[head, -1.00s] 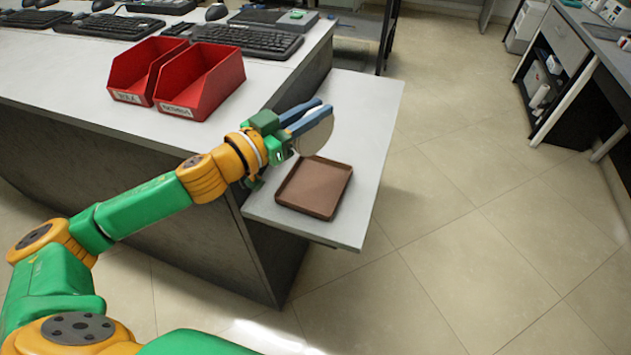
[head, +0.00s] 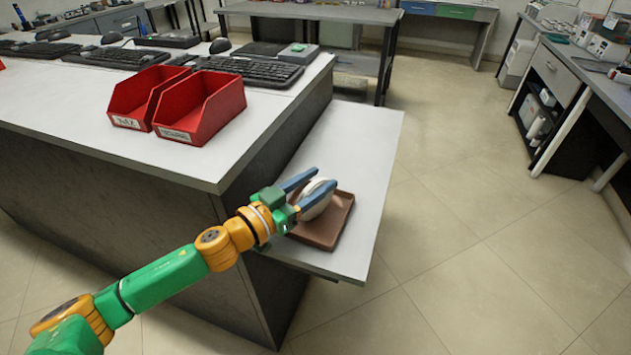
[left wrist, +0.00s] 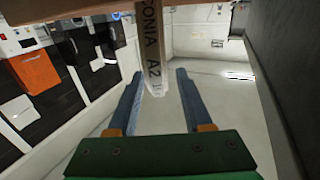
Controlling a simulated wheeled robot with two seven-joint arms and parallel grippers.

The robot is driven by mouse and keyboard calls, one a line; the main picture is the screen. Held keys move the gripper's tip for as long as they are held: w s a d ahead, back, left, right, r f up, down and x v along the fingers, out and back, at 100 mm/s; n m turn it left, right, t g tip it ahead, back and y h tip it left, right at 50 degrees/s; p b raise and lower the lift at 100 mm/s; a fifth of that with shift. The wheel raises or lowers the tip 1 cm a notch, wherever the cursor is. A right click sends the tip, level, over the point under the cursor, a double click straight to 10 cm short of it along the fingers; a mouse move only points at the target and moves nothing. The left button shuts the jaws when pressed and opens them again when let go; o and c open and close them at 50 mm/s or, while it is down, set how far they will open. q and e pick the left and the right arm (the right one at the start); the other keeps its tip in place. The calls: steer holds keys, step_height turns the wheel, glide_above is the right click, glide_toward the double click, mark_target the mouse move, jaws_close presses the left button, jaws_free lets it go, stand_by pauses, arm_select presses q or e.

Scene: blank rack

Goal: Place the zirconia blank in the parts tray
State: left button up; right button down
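The zirconia blank (head: 314,187) is a pale, thick disc on edge, tilted, over the brown parts tray (head: 341,216). In the left wrist view its rim (left wrist: 152,50), lettered "CONIA A2", lies between my finger tips with a gap on both sides. My left gripper (head: 326,177) is open around the blank, its blue fingers spread and apart from it. The tray's edge (left wrist: 60,12) shows at the top of the left wrist view. The arm and blank hide part of the tray; I cannot tell exactly how the blank touches it. My right gripper is not in view.
The tray lies on a low white side shelf (head: 350,140), clear behind the tray. Two red bins (head: 200,105) and several keyboards (head: 248,72) are on the higher counter (head: 70,125) to the left. Open floor lies to the right.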

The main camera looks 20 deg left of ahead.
arm_select(q)
steer(key=shift+s+a+r, duration=0.1)
steer(key=b+v, duration=0.2)
steer(key=v, duration=0.4)
steer(key=shift+s, duration=0.1)
steer(key=v, duration=0.5)
steer(key=shift+s+a, duration=0.1)
steer(key=shift+s, duration=0.2)
